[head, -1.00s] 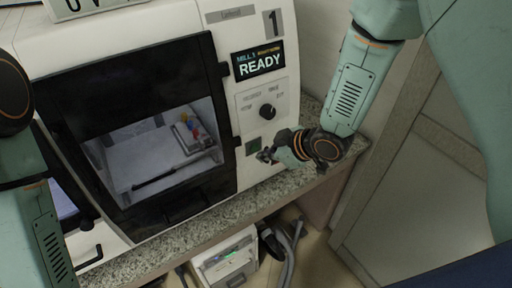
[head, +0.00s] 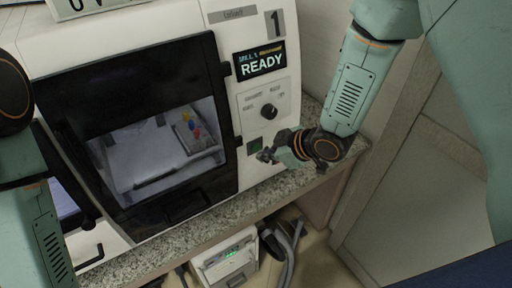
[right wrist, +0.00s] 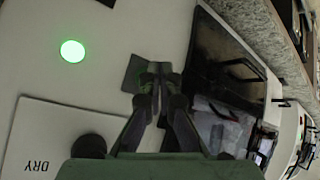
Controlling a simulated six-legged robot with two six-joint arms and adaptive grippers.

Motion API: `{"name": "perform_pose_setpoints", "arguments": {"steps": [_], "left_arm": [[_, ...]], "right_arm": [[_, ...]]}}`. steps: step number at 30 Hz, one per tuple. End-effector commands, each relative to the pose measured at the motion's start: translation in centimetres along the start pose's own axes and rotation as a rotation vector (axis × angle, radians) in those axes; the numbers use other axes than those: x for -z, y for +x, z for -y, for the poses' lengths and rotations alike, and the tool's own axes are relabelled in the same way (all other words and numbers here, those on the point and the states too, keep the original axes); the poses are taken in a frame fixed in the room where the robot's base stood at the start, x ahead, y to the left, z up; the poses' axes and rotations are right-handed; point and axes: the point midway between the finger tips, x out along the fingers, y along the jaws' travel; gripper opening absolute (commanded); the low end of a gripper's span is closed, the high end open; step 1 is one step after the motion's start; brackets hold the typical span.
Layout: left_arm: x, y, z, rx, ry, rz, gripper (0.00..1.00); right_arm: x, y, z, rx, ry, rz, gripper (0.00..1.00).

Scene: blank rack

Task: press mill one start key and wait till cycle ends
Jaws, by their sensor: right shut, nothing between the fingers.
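Mill one (head: 140,30) is a white machine with a large "1" and a display (head: 260,62) reading READY. Its black-framed door (head: 70,110) is shut. Below the knob panel is a small dark square plate with a green face (head: 254,146), apparently the start key; it also shows in the right wrist view (right wrist: 132,72). My right gripper (head: 264,156) is shut and empty just beside and in front of this plate. In the right wrist view its fingertips (right wrist: 154,72) overlap the plate; I cannot tell whether they touch it. My left arm shows at the left edge, its gripper out of view.
A round green light (right wrist: 72,51) glows on the white front beside the plate. A black knob (head: 268,111) sits above it. The mill stands on a speckled counter (head: 235,208). Below are a white box (head: 228,262) and grey hoses (head: 285,240).

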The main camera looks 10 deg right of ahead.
Motion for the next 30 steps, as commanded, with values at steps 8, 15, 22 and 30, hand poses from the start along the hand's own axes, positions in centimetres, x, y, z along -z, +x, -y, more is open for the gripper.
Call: {"name": "perform_pose_setpoints", "arguments": {"steps": [8, 15, 22, 30], "left_arm": [[0.00, -0.27, 0.00, 0.000, 0.000, 0.000, 0.40], [0.00, -0.28, 0.00, 0.000, 0.000, 0.000, 0.40], [0.00, -0.30, 0.00, 0.000, 0.000, 0.000, 0.40], [0.00, -0.37, 0.00, 0.000, 0.000, 0.000, 0.40]], "right_arm": [[0.36, 0.44, -0.42, 0.000, -0.002, -0.001, 0.00], [0.37, 0.59, -0.49, 0.000, 0.000, 0.000, 0.00], [0.39, 0.62, -0.51, 0.000, 0.000, 0.000, 0.00], [0.52, 0.81, -0.67, 0.000, -0.001, 0.000, 0.00]]}}
